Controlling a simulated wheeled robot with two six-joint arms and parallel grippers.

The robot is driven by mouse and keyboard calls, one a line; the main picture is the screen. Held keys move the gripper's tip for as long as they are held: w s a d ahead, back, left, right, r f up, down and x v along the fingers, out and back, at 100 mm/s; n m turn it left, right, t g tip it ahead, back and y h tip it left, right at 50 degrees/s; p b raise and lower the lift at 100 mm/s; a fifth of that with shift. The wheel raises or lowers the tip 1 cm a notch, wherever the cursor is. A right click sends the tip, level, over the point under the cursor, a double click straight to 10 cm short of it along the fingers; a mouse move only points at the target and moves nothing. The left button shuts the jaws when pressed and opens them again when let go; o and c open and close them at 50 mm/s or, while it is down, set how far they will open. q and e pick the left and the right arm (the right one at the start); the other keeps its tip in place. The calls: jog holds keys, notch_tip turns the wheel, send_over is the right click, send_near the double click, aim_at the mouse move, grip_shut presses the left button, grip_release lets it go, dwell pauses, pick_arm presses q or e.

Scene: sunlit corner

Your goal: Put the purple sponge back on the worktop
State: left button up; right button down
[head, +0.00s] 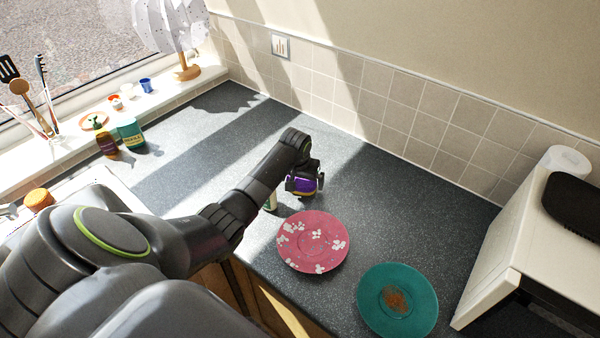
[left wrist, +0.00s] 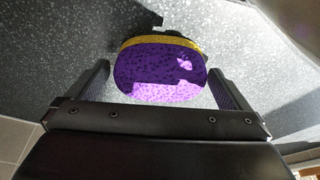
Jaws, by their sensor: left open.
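The purple sponge (head: 301,185), with a yellow layer, is at the worktop (head: 375,185) behind the pink plate. In the left wrist view the sponge (left wrist: 160,75) sits between the two fingers, with a gap on each side. My left gripper (head: 304,181) is open around it and partly hides it in the head view. The sponge appears to rest on the worktop, but its lower edge is hard to see. My right gripper is not in view.
A pink plate with white spots (head: 313,243) and a teal plate with brown residue (head: 397,301) lie in front. A white appliance (head: 515,235) stands at right. Bottles (head: 130,132) stand at left by the sill. The worktop behind the gripper is clear.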

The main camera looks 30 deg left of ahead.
pick_arm(q)
jog(key=b+v, duration=0.1)
jog(key=v, duration=1.1)
jog(key=shift+f, duration=0.1)
